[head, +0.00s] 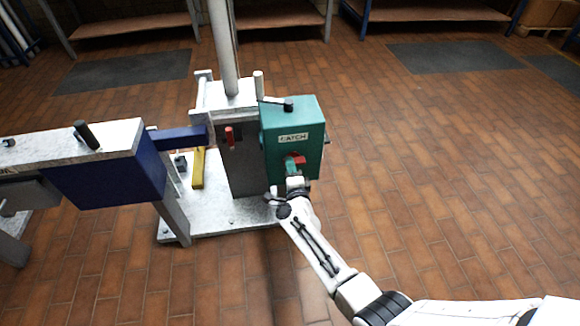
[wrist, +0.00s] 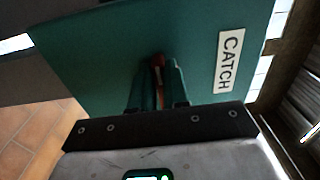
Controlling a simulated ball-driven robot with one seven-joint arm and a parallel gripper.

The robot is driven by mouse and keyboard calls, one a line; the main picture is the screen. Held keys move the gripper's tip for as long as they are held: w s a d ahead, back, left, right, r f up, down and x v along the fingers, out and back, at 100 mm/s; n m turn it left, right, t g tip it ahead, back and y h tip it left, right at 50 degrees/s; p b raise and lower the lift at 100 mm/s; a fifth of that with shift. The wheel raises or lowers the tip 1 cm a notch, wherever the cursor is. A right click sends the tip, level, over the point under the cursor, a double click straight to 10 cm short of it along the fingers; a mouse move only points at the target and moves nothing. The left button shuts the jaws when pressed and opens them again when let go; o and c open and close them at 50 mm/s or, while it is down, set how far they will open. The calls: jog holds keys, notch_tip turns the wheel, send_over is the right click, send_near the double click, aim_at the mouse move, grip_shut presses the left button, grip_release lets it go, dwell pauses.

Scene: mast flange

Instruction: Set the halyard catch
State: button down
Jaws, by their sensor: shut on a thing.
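The teal catch box (head: 312,110) with a white "CATCH" label (head: 293,138) is mounted at the right side of the mast's grey foot block. A small red lever (head: 298,160) stands out from its front face below the label. My gripper (head: 294,174) is at that face, its fingers shut on the red lever. In the wrist view my gripper (wrist: 158,82) has the lever's red end (wrist: 158,60) showing between the fingertips, against the teal face (wrist: 100,50). The label (wrist: 229,60) is to the right there. The fingers hide most of the lever.
A black handle (head: 276,103) sits on top of the box. Left of it are a red-handled pin (head: 229,136), a yellow bar (head: 198,168) and a blue beam (head: 110,178) with a black handle (head: 86,134). The tiled floor at right is free.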

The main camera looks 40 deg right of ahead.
jog(key=c, duration=1.3)
grip_release()
jog(key=shift+w+r, duration=0.15)
jog(key=shift+w, duration=0.1)
jog(key=shift+o, duration=0.9)
jog(key=shift+s, duration=0.1)
jog(key=p+v, duration=0.3)
jog(key=v, duration=0.7)
jog(key=shift+s+a, duration=0.25)
jog(key=shift+s, duration=0.05)
jog(key=shift+a, duration=0.1)
